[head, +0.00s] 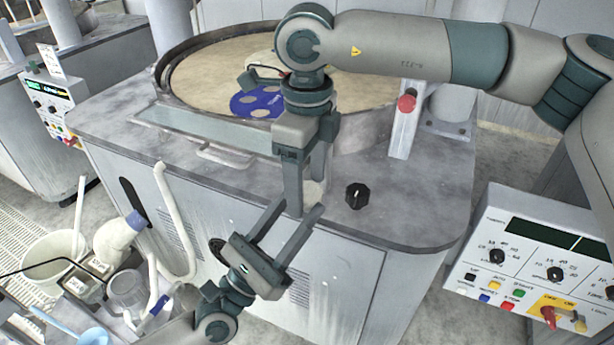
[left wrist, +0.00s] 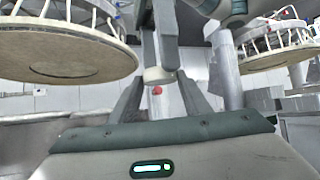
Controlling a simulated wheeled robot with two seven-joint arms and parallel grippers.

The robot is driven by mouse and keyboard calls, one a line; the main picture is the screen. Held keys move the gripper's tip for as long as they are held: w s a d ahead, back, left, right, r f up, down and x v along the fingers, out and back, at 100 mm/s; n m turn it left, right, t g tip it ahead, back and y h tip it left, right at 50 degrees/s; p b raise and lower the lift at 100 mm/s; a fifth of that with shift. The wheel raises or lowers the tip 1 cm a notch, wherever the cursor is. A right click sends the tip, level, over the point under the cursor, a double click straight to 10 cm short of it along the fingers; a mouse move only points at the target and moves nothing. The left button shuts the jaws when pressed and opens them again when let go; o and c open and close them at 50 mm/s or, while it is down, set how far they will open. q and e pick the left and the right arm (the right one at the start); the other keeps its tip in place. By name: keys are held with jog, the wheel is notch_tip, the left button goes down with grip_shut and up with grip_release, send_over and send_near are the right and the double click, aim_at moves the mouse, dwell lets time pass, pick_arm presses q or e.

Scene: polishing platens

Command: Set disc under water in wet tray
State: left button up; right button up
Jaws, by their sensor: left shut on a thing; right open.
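A small pale disc-like piece (head: 313,190) shows between my two grippers, partly hidden by the fingers. In the left wrist view the pale piece (left wrist: 158,75) is by my left fingertips (left wrist: 160,85). My left gripper (head: 298,207) points up and right, in front of the cabinet, and is shut on this piece. My right gripper (head: 308,190) points down from above, close to the left fingertips, and is open around or beside the piece; I cannot tell which. A shallow tray (head: 205,129) with a greenish, water-like surface lies at the platen's front left.
The round tan platen (head: 215,75) carries a blue holder (head: 257,102) with pale circles. A control panel (head: 540,265) is at right; a bucket (head: 55,260) and jugs at lower left.

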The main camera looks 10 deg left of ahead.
jog(key=c, duration=1.2)
pick_arm(q)
jog(key=o, duration=1.1)
jog(key=shift+o, duration=0.2)
jog(key=shift+f, duration=0.1)
jog(key=v, duration=1.2)
